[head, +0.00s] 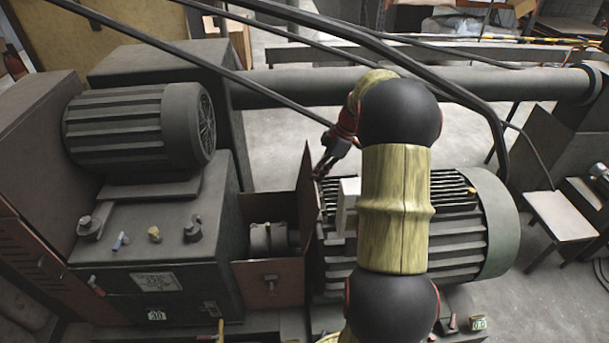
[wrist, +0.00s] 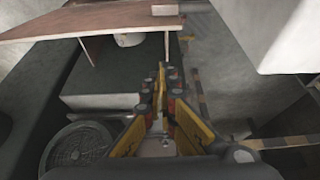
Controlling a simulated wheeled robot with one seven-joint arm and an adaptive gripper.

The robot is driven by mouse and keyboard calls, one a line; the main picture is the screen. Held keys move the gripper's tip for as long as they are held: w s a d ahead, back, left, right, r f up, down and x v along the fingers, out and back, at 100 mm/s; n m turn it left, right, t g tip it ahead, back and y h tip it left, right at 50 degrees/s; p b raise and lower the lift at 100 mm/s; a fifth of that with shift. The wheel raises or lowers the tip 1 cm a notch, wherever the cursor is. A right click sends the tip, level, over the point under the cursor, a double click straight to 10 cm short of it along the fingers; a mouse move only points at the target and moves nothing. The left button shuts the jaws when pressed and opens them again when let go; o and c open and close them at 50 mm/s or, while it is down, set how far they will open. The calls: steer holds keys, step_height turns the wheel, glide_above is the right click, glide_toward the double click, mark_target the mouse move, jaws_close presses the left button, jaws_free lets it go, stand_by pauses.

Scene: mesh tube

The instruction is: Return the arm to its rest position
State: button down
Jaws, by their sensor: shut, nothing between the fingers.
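My arm (head: 395,190), with black joints and worn yellow link covers, rises through the middle of the head view in front of a large ribbed motor. My gripper (head: 322,172) is at the far end of the arm, just right of the top of an upright rust-brown panel (head: 307,200). Whether it touches the panel cannot be told. In the wrist view my gripper (wrist: 166,78) shows its yellow-sided fingers closed together with nothing between them.
A ribbed motor (head: 450,215) sits behind and right of my arm. A smaller motor (head: 140,125) stands on a dark housing at left. Dark pipes (head: 420,65) cross above. A rust-brown plate (wrist: 90,22) lies ahead in the wrist view. Floor (head: 275,150) shows behind the machine.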

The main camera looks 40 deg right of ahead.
steer(key=shift+r, duration=0.2)
steer(key=s+a+f+m+g+h, duration=0.15)
steer(key=s+a+m, duration=0.25)
steer(key=s+m, duration=0.5)
steer(key=s+a+r+t+b, duration=0.1)
steer(key=s+a+r+b, duration=0.1)
steer(key=a, duration=0.8)
steer(key=s+a+r+m+t+h+b, duration=0.1)
steer(key=s+a+r, duration=0.3)
steer(key=a, duration=0.7)
steer(key=s+a+r+t+h+b, duration=0.1)
steer(key=s+a+r+t+b, duration=0.1)
steer(key=s+a, duration=0.4)
steer(key=a+r+b, duration=0.1)
steer(key=a, duration=0.3)
steer(key=shift+a+r+m+b, duration=0.2)
steer(key=shift+m+b, duration=0.1)
steer(key=shift+b, duration=0.1)
